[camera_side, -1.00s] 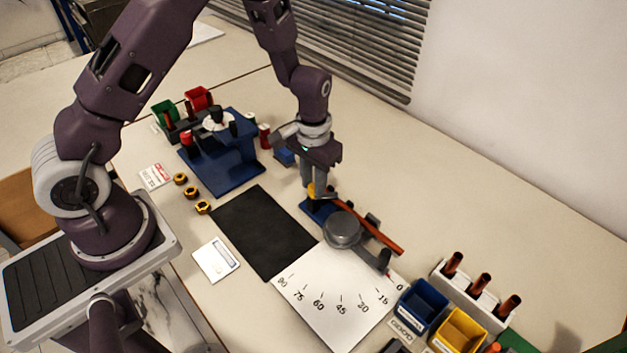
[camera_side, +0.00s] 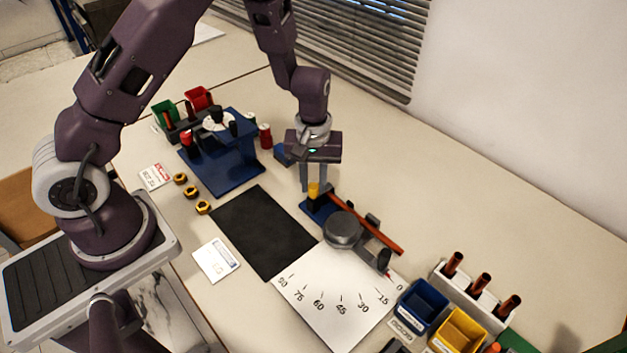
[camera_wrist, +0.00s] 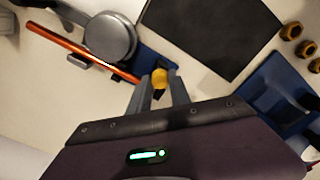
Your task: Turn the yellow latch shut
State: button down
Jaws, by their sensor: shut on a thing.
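The yellow latch (camera_side: 314,189) stands on a small blue base (camera_side: 318,212) beside the gauge rig's round grey hub (camera_side: 343,230). My gripper (camera_side: 313,188) points down over it, shut on the latch, with one finger on each side. In the wrist view the latch (camera_wrist: 159,79) shows as a yellow knob between the two fingertips (camera_wrist: 160,84). The fingers hide part of the latch, so its exact angle is hard to tell. An orange-red rod (camera_side: 372,228) lies in the rig next to the hub.
A white angle scale (camera_side: 335,300) lies in front of the hub. A black mat (camera_side: 262,232) is to the left, and a blue stand (camera_side: 225,165) is behind it. Blue (camera_side: 422,304) and yellow bins (camera_side: 458,330) stand at the right front.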

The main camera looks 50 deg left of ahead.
aim_at(313, 186)
dwell(0.5)
jog(key=c, duration=1.2)
grip_release()
notch_tip(313, 186, up, 7)
jog(key=shift+r, duration=0.1)
notch_tip(313, 186, up, 9)
jog(key=s+d+m+t+h, duration=0.1)
jog(key=s, duration=0.2)
jog(key=s+r+m+t, duration=0.1)
jog(key=s+r+m, duration=0.1)
jog(key=s+r, duration=0.2)
jog(key=s+r+m+t, duration=0.2)
jog(key=s+r+m, duration=0.1)
jog(key=s, duration=0.6)
jog(key=s+r+m+t+y, duration=0.1)
jog(key=s+r+m, duration=0.1)
jog(key=s+r, duration=0.3)
jog(key=shift+s+a+r+m+t, duration=0.1)
jog(key=shift+s+a+m+t, duration=0.1)
jog(key=shift+s, duration=0.25)
jog(key=shift+s+a+m+t, duration=0.1)
jog(key=shift+s+m, duration=0.1)
jog(key=shift+s, duration=0.2)
